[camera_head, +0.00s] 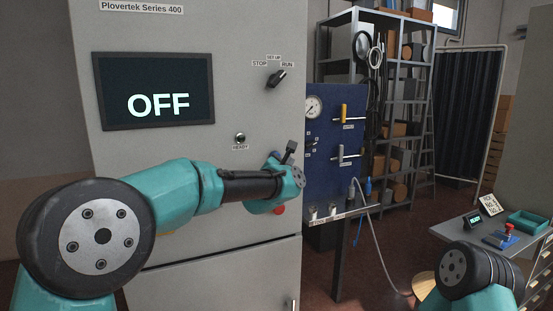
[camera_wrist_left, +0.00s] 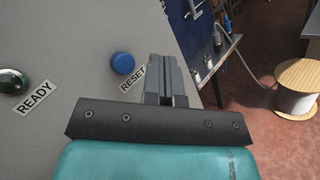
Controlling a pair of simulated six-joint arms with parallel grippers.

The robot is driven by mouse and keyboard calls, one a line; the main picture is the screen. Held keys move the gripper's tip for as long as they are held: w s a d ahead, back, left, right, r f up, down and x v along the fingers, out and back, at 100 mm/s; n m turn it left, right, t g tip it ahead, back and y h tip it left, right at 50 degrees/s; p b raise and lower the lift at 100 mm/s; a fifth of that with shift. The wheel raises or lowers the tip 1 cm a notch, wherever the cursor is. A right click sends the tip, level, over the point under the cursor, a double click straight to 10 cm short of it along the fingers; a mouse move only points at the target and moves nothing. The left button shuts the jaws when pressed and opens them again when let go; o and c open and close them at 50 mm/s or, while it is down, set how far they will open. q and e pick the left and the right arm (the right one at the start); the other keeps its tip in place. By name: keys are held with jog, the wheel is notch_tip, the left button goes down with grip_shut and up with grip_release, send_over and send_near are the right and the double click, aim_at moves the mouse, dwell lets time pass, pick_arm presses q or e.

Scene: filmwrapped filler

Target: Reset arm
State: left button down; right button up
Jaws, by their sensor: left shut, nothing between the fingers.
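My left gripper (camera_head: 290,147) is shut and empty, in front of the grey cabinet (camera_head: 225,100). Its closed dark fingers (camera_wrist_left: 166,72) point toward the panel in the left wrist view. The blue button (camera_wrist_left: 122,63) labelled RESET sits just left of the fingertips there, with a visible gap beside them. In the head view this blue button (camera_head: 274,155) is mostly hidden behind the gripper. The cabinet screen (camera_head: 157,91) reads OFF. My right arm shows at the lower right of the head view, but its gripper is out of sight.
A selector knob (camera_head: 276,78) and a READY lamp (camera_head: 240,138) are on the cabinet, with a red button (camera_head: 279,210) below the left wrist. A blue gauge panel (camera_head: 335,125) stands right of the cabinet. A cable spool (camera_wrist_left: 297,88) stands on the floor.

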dwell(0.5)
pick_arm(q)
jog(key=a+f+m+g+y, duration=0.1)
jog(key=a+f+m+g, duration=0.15)
jog(key=f, duration=0.85)
jog(key=a+f+m+g+y, duration=0.1)
jog(key=a+f+m+g, duration=0.15)
jog(key=f, duration=0.85)
jog(key=s+a+f+m+g+y, duration=0.15)
jog(key=s+a+f+m, duration=0.25)
jog(key=f, duration=0.7)
jog(key=s+a+f+m+g+h, duration=0.1)
jog(key=s+a+f+m+g, duration=0.25)
jog(key=f, duration=0.75)
jog(key=s+a+f+m+g, duration=0.3)
jog(key=s+a+f+m, duration=0.3)
jog(key=s+f, duration=0.75)
jog(key=s+a+f+m+g, duration=0.2)
jog(key=s+f, duration=0.1)
jog(key=s, duration=0.6)
jog(key=s+a+f+m+g, duration=0.2)
jog(key=s+f, duration=0.1)
jog(key=s, duration=0.7)
jog(key=shift+s+a+f+g, duration=0.25)
jog(key=shift+f+g, duration=0.05)
jog(key=c, duration=1.9)
grip_release()
jog(key=shift+y, duration=0.25)
